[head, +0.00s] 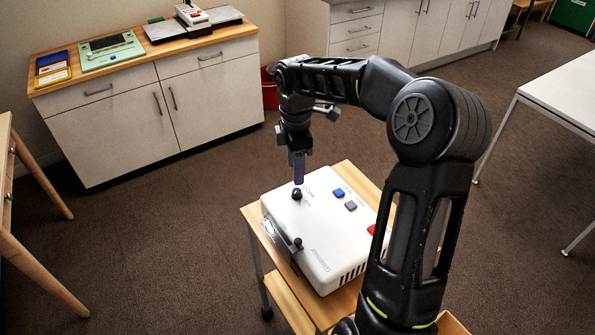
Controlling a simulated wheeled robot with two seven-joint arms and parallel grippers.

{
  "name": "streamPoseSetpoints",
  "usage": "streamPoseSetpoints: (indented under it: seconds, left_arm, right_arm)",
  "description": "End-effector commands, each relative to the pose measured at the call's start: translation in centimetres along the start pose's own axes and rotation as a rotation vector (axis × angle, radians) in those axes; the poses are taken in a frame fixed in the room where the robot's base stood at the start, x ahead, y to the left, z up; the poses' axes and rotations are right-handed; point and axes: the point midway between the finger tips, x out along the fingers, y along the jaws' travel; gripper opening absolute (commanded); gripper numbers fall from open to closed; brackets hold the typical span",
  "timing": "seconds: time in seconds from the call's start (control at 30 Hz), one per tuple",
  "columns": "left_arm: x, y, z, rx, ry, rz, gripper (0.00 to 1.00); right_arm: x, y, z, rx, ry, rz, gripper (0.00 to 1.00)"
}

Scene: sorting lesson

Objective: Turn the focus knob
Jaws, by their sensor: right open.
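A white projector-like device (325,235) lies on a small wooden trolley. A round black knob (297,194) stands on its top near the back left corner, with small print beside it that I cannot read. A second dark knob-like part (297,244) sits at its front left edge. My right gripper (297,180) points down just above the first knob, open; I cannot tell whether its fingertips touch it. Blue and grey buttons (338,193) and a partly hidden red one (371,229) are on the top. My left gripper is out of view.
The trolley (256,212) has little bare top around the device. My right arm covers the device's right side. A cabinet (150,110) with trays and equipment stands at the back left, a white table (560,95) at the right. Brown carpet between is clear.

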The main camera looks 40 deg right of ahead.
Motion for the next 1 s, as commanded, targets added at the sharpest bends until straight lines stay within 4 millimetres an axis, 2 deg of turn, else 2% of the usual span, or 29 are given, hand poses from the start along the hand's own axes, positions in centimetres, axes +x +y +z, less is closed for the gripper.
streamPoseSetpoints:
  seconds: [0.3, 0.47, 0.57, 0.9, 1.0]
  left_arm:
    - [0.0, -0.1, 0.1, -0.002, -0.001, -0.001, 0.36]
    - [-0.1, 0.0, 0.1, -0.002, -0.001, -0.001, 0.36]
    - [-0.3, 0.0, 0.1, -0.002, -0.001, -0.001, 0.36]
    - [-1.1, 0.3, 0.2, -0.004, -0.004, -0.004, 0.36]
    - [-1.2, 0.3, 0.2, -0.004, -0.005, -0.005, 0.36]
  right_arm:
    - [-0.3, -0.1, 0.3, -0.01, -0.007, -0.005, 0.47]
    - [0.2, -0.1, 0.3, -0.009, -0.006, -0.006, 0.47]
    - [1.1, -0.2, 0.3, -0.009, -0.006, -0.008, 0.47]
    - [6.1, -0.2, 0.3, -0.008, -0.005, -0.008, 0.47]
    - [7.0, -0.2, 0.3, -0.009, -0.006, -0.006, 0.47]
